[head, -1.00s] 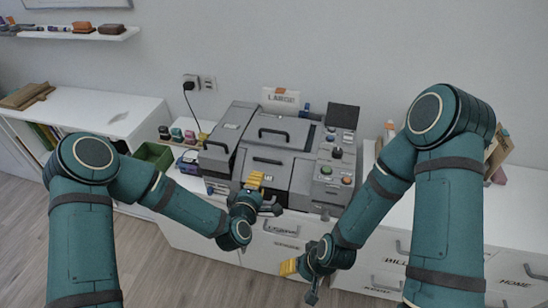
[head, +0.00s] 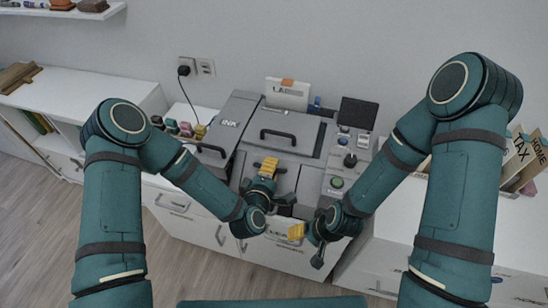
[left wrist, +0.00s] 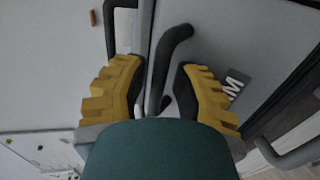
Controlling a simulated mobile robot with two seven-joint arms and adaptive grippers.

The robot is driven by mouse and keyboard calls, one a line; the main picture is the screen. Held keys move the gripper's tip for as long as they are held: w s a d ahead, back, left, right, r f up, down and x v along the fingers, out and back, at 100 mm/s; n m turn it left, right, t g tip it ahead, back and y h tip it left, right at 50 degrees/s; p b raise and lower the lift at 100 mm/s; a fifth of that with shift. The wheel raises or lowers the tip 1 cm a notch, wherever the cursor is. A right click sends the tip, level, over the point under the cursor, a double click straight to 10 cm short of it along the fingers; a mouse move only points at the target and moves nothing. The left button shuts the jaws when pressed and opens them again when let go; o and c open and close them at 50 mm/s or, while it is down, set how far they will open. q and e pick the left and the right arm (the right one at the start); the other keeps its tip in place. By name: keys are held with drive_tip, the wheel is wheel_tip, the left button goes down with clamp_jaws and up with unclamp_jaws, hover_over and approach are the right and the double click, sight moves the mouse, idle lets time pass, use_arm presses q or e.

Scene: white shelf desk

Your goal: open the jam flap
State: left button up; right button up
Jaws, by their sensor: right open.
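The grey machine has a front flap (head: 288,180) below its upper lid; my left gripper partly hides it in the head view. In the left wrist view this flap (left wrist: 225,50) carries a label ending in "M" (left wrist: 234,84), the rest hidden. Its dark bar handle (left wrist: 168,62) stands between the yellow fingers of my left gripper (left wrist: 160,82), which are apart with gaps on both sides. In the head view my left gripper (head: 267,165) is over the flap. My right gripper (head: 297,232) is open and empty, low in front of the machine.
The upper lid has its own dark handle (head: 276,134). The INK cover (head: 228,122) is at left, the button panel (head: 340,178) at right. A small dark screen (head: 358,113) stands behind. Drawers (head: 190,212) lie below; files (head: 525,160) stand at right.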

use_arm(q)
drive_tip(key=shift+w+d, duration=0.1)
drive_tip(key=shift+w, duration=0.15)
use_arm(e)
drive_tip(key=shift+w, duration=0.35)
use_arm(q)
clamp_jaws()
